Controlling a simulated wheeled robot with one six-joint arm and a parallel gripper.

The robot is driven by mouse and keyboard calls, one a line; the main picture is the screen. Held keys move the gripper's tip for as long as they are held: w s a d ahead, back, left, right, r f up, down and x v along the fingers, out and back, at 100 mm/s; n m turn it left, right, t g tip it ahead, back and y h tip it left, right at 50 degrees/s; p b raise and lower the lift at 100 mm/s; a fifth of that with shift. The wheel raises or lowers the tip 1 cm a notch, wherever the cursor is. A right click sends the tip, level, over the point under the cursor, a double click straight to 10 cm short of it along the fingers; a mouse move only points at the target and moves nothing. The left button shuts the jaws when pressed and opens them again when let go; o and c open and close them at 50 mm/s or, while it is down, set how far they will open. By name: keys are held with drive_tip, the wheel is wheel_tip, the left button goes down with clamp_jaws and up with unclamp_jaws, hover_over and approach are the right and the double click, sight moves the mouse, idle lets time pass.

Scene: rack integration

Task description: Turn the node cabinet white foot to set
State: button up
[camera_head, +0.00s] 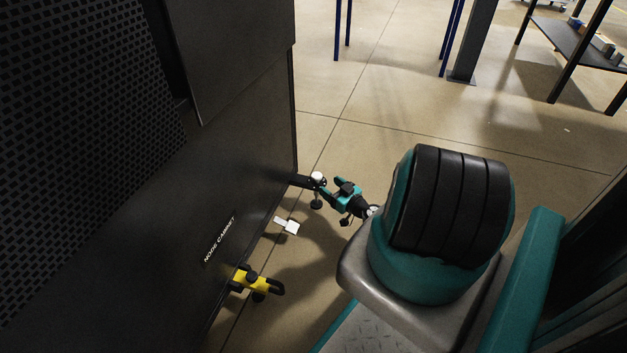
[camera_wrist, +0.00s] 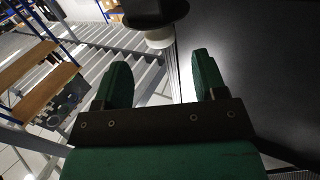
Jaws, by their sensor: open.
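The dark node cabinet (camera_head: 235,150), with its name in white letters, fills the left of the head view and the right of the wrist view (camera_wrist: 265,60). A foot with a white top (camera_head: 318,176) stands off its far lower corner on a short dark arm, with a dark pad below. In the wrist view a white round part (camera_wrist: 159,39), apparently this foot, sits against a black block beyond my fingertips. My teal gripper (camera_head: 328,190) is close beside the foot. In the wrist view its fingers (camera_wrist: 160,68) are apart with nothing between them; contact cannot be told.
A yellow foot (camera_head: 257,282) sticks out from the cabinet's near lower edge. A small white plate (camera_head: 288,226) shows low beside the cabinet between the two feet. The floor (camera_head: 390,115) beyond is clear. A shelf table (camera_head: 575,45) and a grey post (camera_head: 475,40) stand far back.

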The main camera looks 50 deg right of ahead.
sight(313, 174)
drive_tip(key=w+b, duration=0.6)
drive_tip(key=b, duration=0.1)
drive_tip(key=shift+w+d+f, duration=0.25)
drive_tip(key=shift+d+f, duration=0.05)
drive_tip(key=shift+f, duration=0.1)
drive_tip(key=shift+w+d+b, duration=0.1)
drive_tip(key=shift+w+b, duration=0.2)
drive_tip(key=shift+b, duration=0.35)
drive_tip(key=w+b, duration=0.1)
drive_tip(key=b, duration=0.2)
drive_tip(key=shift+w+r, duration=0.1)
drive_tip(key=shift+w, duration=0.1)
drive_tip(key=shift+w+r+b, duration=0.2)
drive_tip(key=shift+w+b, duration=0.05)
drive_tip(key=shift+b, duration=0.15)
drive_tip(key=shift+r, duration=0.1)
drive_tip(key=c, duration=0.9)
